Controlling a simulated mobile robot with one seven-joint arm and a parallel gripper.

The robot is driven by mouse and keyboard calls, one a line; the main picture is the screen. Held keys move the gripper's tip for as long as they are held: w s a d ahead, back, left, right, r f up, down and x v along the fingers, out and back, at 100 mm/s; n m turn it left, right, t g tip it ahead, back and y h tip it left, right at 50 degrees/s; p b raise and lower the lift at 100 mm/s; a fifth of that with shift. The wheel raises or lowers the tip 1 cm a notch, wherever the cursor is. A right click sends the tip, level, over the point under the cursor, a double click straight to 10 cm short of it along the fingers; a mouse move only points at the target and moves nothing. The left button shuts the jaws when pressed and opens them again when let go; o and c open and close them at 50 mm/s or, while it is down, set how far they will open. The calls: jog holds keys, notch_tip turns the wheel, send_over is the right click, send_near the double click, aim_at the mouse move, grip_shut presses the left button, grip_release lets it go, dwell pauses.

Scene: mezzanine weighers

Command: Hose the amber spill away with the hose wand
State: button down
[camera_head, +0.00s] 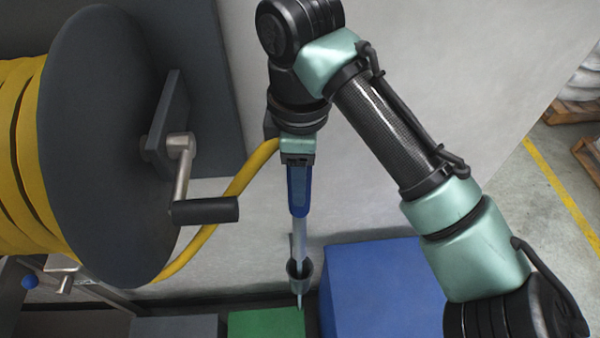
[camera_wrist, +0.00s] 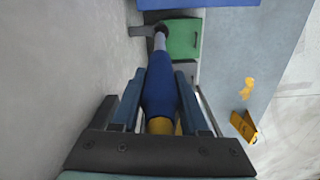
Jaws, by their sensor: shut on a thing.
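The hose wand (camera_head: 299,190) has a blue grip and a grey tube, and hangs upright with its tip down. It also shows in the wrist view (camera_wrist: 159,85). My gripper (camera_wrist: 158,100) is shut on the blue grip. The lower tube sits in a dark cup-like holder (camera_head: 300,270) by the wall, with the tip showing below it. A yellow hose (camera_head: 250,172) runs from behind the reel to the top of the wand. A small amber patch (camera_wrist: 247,88), apparently the spill, lies on the grey floor in the wrist view; I cannot see it in the head view.
A large hose reel (camera_head: 100,150) with a crank handle (camera_head: 205,210) stands close on the left. A green box (camera_head: 266,323) and a blue box (camera_head: 380,290) are below. A yellow folded object (camera_wrist: 244,126) stands near the amber patch. Pallets with sacks (camera_head: 580,110) are far right.

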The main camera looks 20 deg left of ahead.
jog(key=shift+r+p, duration=6.55)
jog(key=shift+p, duration=0.15)
jog(key=shift+f, duration=0.1)
